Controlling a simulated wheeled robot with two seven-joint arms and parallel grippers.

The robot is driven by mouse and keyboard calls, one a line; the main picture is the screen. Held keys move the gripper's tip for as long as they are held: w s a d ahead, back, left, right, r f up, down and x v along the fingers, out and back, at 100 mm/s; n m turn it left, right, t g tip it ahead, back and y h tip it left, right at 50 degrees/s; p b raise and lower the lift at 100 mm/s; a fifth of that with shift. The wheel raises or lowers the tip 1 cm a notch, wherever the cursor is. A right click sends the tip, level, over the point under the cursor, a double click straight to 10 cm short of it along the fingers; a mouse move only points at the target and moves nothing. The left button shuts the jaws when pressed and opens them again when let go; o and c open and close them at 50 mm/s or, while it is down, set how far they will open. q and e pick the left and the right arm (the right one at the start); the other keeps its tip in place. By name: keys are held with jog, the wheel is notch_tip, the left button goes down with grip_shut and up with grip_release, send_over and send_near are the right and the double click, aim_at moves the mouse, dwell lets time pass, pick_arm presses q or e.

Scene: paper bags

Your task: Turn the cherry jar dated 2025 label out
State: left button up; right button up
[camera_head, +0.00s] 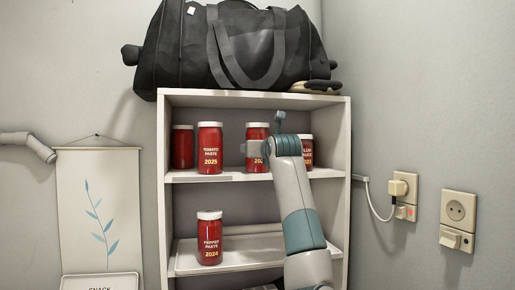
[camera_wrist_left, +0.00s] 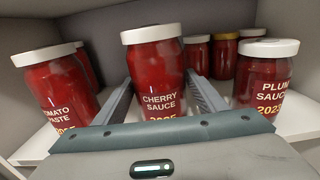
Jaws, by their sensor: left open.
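The cherry sauce jar (camera_wrist_left: 157,65), red with a white lid, stands upright on the upper shelf; it also shows in the head view (camera_head: 257,131), partly hidden by my arm. In the left wrist view its label faces the camera and reads CHERRY SAUCE; the date below is cut off by my gripper but looks like 2025. My left gripper (camera_wrist_left: 160,85) is open, with one finger on each side of this jar. In the head view the gripper (camera_head: 262,148) is at the shelf front, before the jar. My right gripper is not in view.
A tomato paste jar (camera_head: 209,148) stands left and a plum sauce jar (camera_wrist_left: 265,85) right of the cherry jar, both close to the fingers. More jars (camera_wrist_left: 222,57) stand behind. A pepper paste jar (camera_head: 209,238) is on the lower shelf. A black bag (camera_head: 180,50) lies on top.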

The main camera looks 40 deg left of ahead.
pick_arm(q)
jog(key=shift+o, duration=0.4)
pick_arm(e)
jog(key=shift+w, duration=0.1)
pick_arm(q)
jog(key=o, duration=0.5)
jog(key=shift+o, duration=0.2)
jog(key=shift+f, duration=0.15)
jog(key=shift+s+d+b, duration=0.3)
jog(key=shift+s+d, duration=0.05)
jog(key=shift+d, duration=0.05)
jog(key=b+v, duration=0.6)
jog(key=v, duration=1)
jog(key=shift+s, duration=0.2)
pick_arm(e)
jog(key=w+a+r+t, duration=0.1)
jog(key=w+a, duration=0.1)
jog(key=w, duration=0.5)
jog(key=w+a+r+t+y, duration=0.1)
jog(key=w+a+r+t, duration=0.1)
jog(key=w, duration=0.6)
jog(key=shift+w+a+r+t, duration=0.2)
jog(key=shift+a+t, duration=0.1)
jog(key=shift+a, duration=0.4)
